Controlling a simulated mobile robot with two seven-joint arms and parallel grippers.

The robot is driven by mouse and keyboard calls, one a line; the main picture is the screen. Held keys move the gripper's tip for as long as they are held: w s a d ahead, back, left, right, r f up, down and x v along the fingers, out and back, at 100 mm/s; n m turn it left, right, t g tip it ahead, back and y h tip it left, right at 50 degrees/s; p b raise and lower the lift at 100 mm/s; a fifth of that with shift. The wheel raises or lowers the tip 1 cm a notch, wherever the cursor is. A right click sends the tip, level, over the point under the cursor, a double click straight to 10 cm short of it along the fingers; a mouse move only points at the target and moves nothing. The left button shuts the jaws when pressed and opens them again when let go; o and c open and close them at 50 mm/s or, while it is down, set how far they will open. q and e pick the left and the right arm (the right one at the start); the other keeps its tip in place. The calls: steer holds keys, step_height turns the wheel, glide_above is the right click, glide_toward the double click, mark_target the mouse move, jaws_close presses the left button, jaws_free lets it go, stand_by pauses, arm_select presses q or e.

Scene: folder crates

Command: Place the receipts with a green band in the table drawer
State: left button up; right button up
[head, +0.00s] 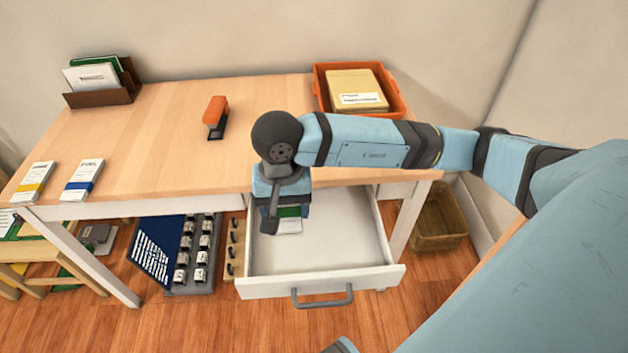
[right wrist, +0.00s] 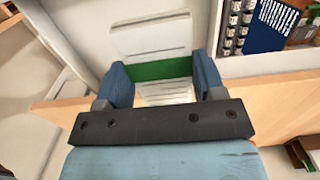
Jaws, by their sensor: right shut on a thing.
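The table drawer (head: 330,284) is pulled open below the tabletop. My right gripper (head: 280,222) is over the drawer's left part, shut on the receipts with a green band (head: 290,228). In the right wrist view the green-banded receipts (right wrist: 152,40) sit between the two blue fingers of the right gripper (right wrist: 162,75), the green band crossing between them. In the head view the gripper hides part of the receipts, and I cannot tell whether they touch the drawer floor. My left gripper is not in view.
Receipts with a yellow band (head: 33,183) and a blue band (head: 83,180) lie on the table's left. A stapler (head: 216,116), a brown folder holder (head: 104,95) and an orange crate (head: 401,100) stand farther back. A wicker basket (head: 432,220) stands right of the drawer. The drawer's middle and right are empty.

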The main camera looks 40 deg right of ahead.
steer(key=b, duration=0.1)
glide_above(289, 239)
steer(key=s+a, duration=0.2)
steer(key=s, duration=0.2)
step_height(289, 239, down, 7)
steer(key=f, duration=0.2)
steer(key=f+b, duration=0.1)
steer(key=f, duration=0.3)
steer(key=shift+w, duration=0.35)
steer(key=shift+d+f+b, duration=0.1)
steer(key=shift+b, duration=0.2)
steer(key=w+d, duration=0.2)
steer(key=w, duration=0.1)
steer(key=shift+w+b, duration=0.15)
steer(key=shift+b, duration=0.25)
steer(key=shift+f, duration=0.6)
arm_select(q)
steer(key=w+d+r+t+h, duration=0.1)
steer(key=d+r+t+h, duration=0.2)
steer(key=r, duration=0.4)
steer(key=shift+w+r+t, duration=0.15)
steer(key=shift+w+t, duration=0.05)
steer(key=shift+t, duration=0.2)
steer(key=shift+b, duration=0.3)
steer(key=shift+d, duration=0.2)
arm_select(e)
steer(key=shift+f, duration=0.2)
